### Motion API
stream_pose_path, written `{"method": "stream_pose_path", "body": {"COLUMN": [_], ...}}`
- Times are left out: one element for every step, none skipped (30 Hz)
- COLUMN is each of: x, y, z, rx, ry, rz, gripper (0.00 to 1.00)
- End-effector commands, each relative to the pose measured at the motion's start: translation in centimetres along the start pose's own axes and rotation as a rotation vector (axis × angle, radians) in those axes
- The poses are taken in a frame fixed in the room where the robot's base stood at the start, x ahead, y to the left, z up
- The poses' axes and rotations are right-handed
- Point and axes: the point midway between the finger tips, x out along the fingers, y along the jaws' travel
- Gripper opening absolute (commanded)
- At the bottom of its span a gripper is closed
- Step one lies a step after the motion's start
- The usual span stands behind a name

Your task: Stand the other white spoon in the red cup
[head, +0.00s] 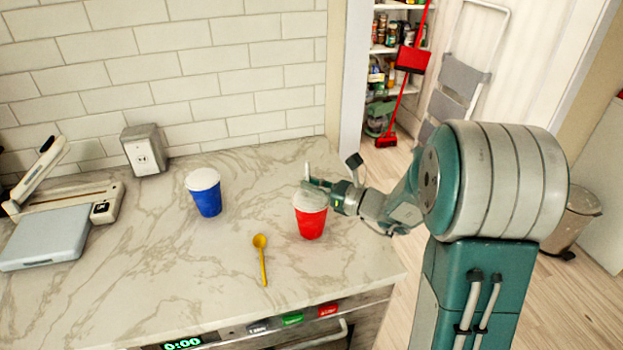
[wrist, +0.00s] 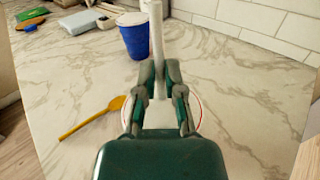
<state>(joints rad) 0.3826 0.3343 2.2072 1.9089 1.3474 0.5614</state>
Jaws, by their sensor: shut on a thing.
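The red cup (head: 311,218) stands upright on the marble counter in the head view. Its rim (wrist: 199,108) shows partly behind my gripper in the wrist view. My gripper (head: 318,184) is at the cup's top, shut on a white spoon (head: 307,171). The spoon's pale handle (wrist: 156,40) rises nearly upright from between the fingers (wrist: 159,82) in the wrist view. Its lower end is hidden by my gripper, so I cannot tell how far it reaches into the cup. No second white spoon is visible.
A blue cup (head: 206,195) stands to the left of the red cup. A yellow spoon (head: 262,258) lies on the counter in front. The tiled wall (head: 200,75) bounds the back.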

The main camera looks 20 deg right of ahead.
Motion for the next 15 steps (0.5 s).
{"method": "stream_pose_path", "body": {"x": [0.00, 0.00, 0.00, 0.00, 0.00, 0.00, 0.00, 0.00, 0.00, 0.00, 0.00, 0.00, 0.00, 0.00, 0.00], "y": [0.01, 0.01, 0.01, 0.01, 0.01, 0.01, 0.01, 0.01, 0.01, 0.01, 0.01, 0.01, 0.01, 0.01, 0.01], "z": [-0.08, -0.10, -0.12, -0.12, -0.11, -0.11, -0.11, -0.11, -0.10, -0.10, -0.10, -0.10, -0.09, -0.09, -0.09], "rx": [0.000, 0.000, 0.000, 0.000, 0.000, 0.000, 0.000, 0.000, 0.000, 0.000, 0.000, 0.000, 0.000, 0.000, 0.000], "ry": [0.000, 0.000, 0.000, 0.000, 0.000, 0.000, 0.000, 0.000, 0.000, 0.000, 0.000, 0.000, 0.000, 0.000, 0.000], "rz": [0.000, 0.000, 0.000, 0.000, 0.000, 0.000, 0.000, 0.000, 0.000, 0.000, 0.000, 0.000, 0.000, 0.000, 0.000], "gripper": [0.00, 0.00, 0.00, 0.00, 0.00, 0.00, 0.00, 0.00, 0.21, 0.34, 0.48, 0.52, 0.52, 0.52, 0.52]}}
